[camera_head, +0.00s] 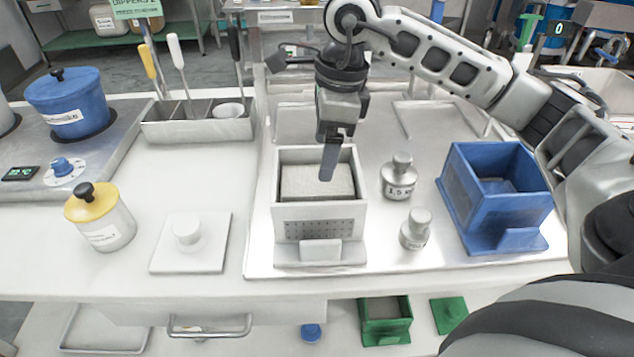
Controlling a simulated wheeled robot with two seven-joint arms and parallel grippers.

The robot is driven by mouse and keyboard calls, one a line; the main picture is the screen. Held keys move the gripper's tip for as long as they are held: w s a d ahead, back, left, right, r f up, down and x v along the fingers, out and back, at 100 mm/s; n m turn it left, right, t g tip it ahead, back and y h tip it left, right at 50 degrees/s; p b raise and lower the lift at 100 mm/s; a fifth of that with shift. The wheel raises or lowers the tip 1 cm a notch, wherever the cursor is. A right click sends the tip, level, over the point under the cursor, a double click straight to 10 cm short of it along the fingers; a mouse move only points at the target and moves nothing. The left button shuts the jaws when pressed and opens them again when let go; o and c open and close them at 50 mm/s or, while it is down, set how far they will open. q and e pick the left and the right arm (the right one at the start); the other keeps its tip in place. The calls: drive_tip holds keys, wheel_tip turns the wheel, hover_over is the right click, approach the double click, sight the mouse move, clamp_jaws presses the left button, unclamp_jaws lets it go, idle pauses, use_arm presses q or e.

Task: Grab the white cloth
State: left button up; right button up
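A white open-topped box (319,212) with a perforated front stands on the tray in the middle of the worktop. A pale, rough-textured block or cloth-like surface (305,184) fills its inside; I cannot tell whether this is the white cloth. No other clearly cloth-like thing shows. My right gripper (329,165) points down over the box from above, its fingertips at or just over the pale surface. Its fingers overlap in this view, so I cannot see a gap or whether anything is between them. My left gripper is not in view.
Two metal weights (399,178) and a blue box (497,200) stand right of the white box. A white lid with a knob (189,245), a yellow-lidded jar (105,225) and a utensil bin (197,128) stand left. A green box (386,325) is on the lower shelf.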

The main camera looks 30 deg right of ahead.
sight(317, 180)
drive_tip(key=shift+w+a+f+p, duration=0.1)
drive_tip(key=shift+a+f, duration=0.05)
drive_tip(key=shift+f, duration=0.8)
drive_tip(key=shift+w+a+f+p, duration=0.1)
drive_tip(key=shift+a+f, duration=0.05)
drive_tip(key=shift+f, duration=0.85)
drive_tip(key=shift+w+a+f+p, duration=0.1)
drive_tip(key=shift+a+f, duration=0.05)
drive_tip(key=shift+f, duration=0.8)
drive_tip(key=c, duration=0.7)
